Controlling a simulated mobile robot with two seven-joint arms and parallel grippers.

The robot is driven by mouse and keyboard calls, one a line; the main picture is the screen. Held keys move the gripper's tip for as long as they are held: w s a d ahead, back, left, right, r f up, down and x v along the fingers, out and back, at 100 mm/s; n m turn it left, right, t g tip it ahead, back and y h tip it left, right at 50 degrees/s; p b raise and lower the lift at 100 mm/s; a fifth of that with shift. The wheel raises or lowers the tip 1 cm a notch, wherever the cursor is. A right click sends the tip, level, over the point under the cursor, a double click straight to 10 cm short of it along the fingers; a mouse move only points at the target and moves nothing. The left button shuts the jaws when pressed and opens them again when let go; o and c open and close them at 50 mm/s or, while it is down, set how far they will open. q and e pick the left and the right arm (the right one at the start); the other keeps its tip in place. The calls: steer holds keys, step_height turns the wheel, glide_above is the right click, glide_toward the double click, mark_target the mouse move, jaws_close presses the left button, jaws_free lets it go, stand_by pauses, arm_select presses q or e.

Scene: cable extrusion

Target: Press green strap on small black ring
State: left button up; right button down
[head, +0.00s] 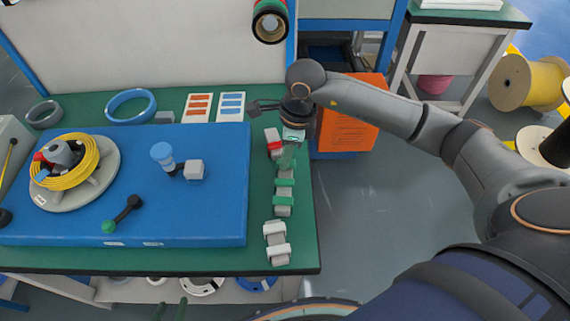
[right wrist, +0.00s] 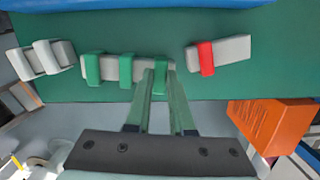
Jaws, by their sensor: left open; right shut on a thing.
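Green straps (right wrist: 125,70) sit side by side around a grey bar in the right wrist view; two of them also show in the head view (head: 284,201). My right gripper (right wrist: 160,72) is shut on the green strap at the right end of that bar. In the head view, my right gripper (head: 287,158) reaches down over the far end of the bar and partly hides it. My left gripper (head: 170,309) shows only as two green fingertips, open and apart, at the bottom edge. I cannot pick out a small black ring for certain.
A grey bar with a red strap (right wrist: 206,58) and one with white straps (head: 276,238) flank the green one. A blue board (head: 80,215) holds a yellow cable coil (head: 88,165), a blue-topped post (head: 163,154) and a green-knobbed lever (head: 121,214). An orange box (head: 350,125) stands beyond the table edge.

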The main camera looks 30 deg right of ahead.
step_height(320, 180, up, 7)
steer(key=p, duration=0.4)
stand_by(0.5)
